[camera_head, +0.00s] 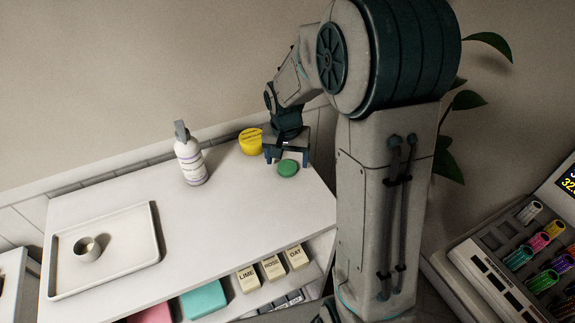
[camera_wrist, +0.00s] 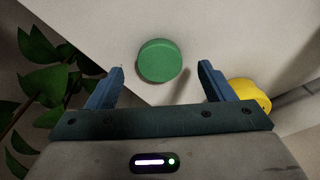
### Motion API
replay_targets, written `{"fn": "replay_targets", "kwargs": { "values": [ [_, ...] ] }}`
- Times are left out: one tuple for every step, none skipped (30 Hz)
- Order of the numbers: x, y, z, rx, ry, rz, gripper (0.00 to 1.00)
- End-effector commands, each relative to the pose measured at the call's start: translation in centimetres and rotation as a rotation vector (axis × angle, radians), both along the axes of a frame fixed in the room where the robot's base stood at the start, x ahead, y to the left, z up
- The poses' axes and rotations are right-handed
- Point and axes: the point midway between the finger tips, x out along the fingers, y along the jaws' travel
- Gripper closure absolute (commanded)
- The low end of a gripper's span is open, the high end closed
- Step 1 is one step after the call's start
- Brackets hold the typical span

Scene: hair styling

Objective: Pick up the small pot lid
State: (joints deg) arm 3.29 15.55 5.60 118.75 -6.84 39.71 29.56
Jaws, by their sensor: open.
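The small pot lid may be the round green disc (camera_head: 288,168), which lies flat on the white counter near its right end. It also shows in the wrist view as a green disc (camera_wrist: 159,60). My gripper (camera_head: 287,160) is open and empty, just above and behind the disc. In the wrist view my gripper (camera_wrist: 161,72) has its two blue fingers apart, with the disc between and slightly ahead of their tips. A yellow pot (camera_head: 250,141) stands to the left of the gripper; it also shows in the wrist view (camera_wrist: 246,92), outside the right finger.
A tray (camera_head: 132,238) with a small cup (camera_head: 87,249) lies at the left. Labelled boxes (camera_head: 272,268) sit on a shelf below. The counter's middle is clear. A plant (camera_head: 468,100) is behind my arm.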

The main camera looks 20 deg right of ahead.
Motion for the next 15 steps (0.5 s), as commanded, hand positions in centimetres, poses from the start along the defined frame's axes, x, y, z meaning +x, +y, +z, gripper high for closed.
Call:
{"fn": "replay_targets", "kwargs": {
  "values": [
    [0.1,0.0,-0.7,0.000,0.003,0.001,0.25],
    [0.1,-0.1,-1.1,-0.001,0.004,0.001,0.25],
    [0.2,-0.1,-1.4,-0.001,0.001,0.001,0.25],
    [0.2,-0.1,-1.7,-0.001,0.001,0.001,0.25],
    [0.2,-0.1,-1.8,-0.001,0.001,0.000,0.25],
    [0.2,-0.1,-2.0,0.000,0.001,0.000,0.25],
    [0.2,-0.1,-2.1,0.000,0.000,0.000,0.25],
    [0.2,-0.1,-2.1,0.000,0.000,0.000,0.25],
    [0.2,-0.1,-2.1,0.000,-0.001,0.000,0.25],
    [0.2,-0.1,-2.1,0.000,-0.001,0.000,0.25],
    [0.2,-0.1,-2.1,0.000,-0.001,0.000,0.25],
    [0.2,-0.1,-2.1,0.000,-0.001,0.000,0.25],
    [0.2,-0.1,-2.1,0.000,-0.001,0.000,0.28],
    [0.2,-0.1,-2.1,0.000,-0.001,0.000,0.36],
    [0.2,-0.1,-2.0,0.000,-0.001,0.000,0.47]
  ]
}}
